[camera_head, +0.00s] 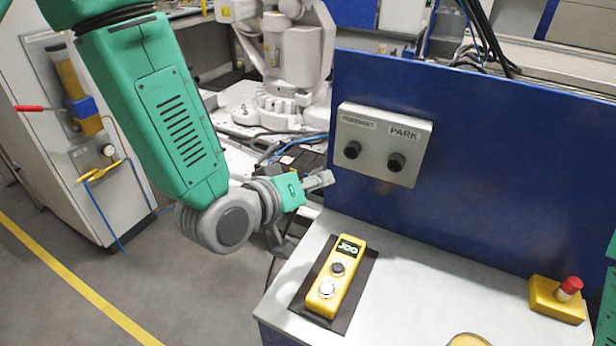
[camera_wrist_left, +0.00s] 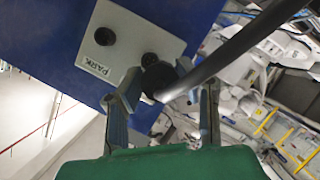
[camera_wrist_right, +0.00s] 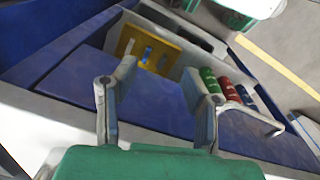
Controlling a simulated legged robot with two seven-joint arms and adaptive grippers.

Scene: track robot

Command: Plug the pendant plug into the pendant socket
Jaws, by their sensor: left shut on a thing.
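A grey panel (camera_head: 385,145) on the blue wall carries two round black sockets, labelled PENDANT and PARK. The pendant socket (camera_head: 352,149) is on the left and the park socket (camera_head: 396,162) on the right. My left gripper (camera_head: 322,180) is left of and below the panel. In the left wrist view its fingers are shut on the black pendant plug (camera_wrist_left: 158,80), whose thick cable runs up to the right. There the plug appears close to the pendant socket (camera_wrist_left: 152,60); the exact gap cannot be told. My right gripper (camera_wrist_right: 158,88) is open and empty in the right wrist view.
A yellow JOG pendant (camera_head: 338,275) lies on a dark mat on the white bench (camera_head: 420,290). A yellow box with a red button (camera_head: 560,298) stands at the right.

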